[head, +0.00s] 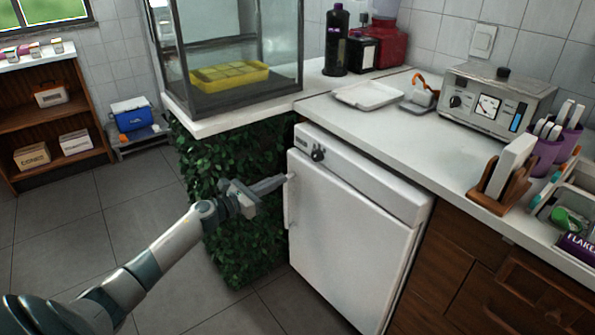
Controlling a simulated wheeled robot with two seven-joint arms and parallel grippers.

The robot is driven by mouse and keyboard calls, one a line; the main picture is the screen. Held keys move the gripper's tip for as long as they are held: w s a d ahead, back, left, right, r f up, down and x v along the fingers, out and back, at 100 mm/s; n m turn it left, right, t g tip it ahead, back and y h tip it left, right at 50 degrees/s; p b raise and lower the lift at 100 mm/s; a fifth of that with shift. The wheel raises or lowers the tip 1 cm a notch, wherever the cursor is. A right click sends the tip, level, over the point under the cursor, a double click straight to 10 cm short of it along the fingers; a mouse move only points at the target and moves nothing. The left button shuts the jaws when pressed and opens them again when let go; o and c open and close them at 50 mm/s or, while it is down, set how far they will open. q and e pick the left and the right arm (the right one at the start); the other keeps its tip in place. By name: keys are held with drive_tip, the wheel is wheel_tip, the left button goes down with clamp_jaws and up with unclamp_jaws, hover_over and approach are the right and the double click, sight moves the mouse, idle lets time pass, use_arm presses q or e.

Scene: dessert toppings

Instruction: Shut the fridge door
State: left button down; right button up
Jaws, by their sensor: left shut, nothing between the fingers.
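The white fridge (352,240) stands under the counter, with a dial on its top panel. Its door looks flush or nearly flush with the body; I cannot tell whether a small gap is left. A white handle (291,202) runs down the door's left edge. My left gripper (284,179) is shut and empty, with its fingertips at the upper left edge of the door by the handle. I cannot tell whether they touch it. My right gripper is not in view.
A leafy green panel (235,225) stands behind my left gripper, below a glass case holding a yellow tray (229,77). The counter (400,140) above the fridge holds a white tray (367,95) and a metal device (495,100). Wooden drawers (480,285) adjoin on the right. Floor is clear at left.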

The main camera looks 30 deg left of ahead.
sight(306, 166)
use_arm(q)
drive_tip(key=x, duration=0.8)
drive_tip(key=shift+w, duration=0.15)
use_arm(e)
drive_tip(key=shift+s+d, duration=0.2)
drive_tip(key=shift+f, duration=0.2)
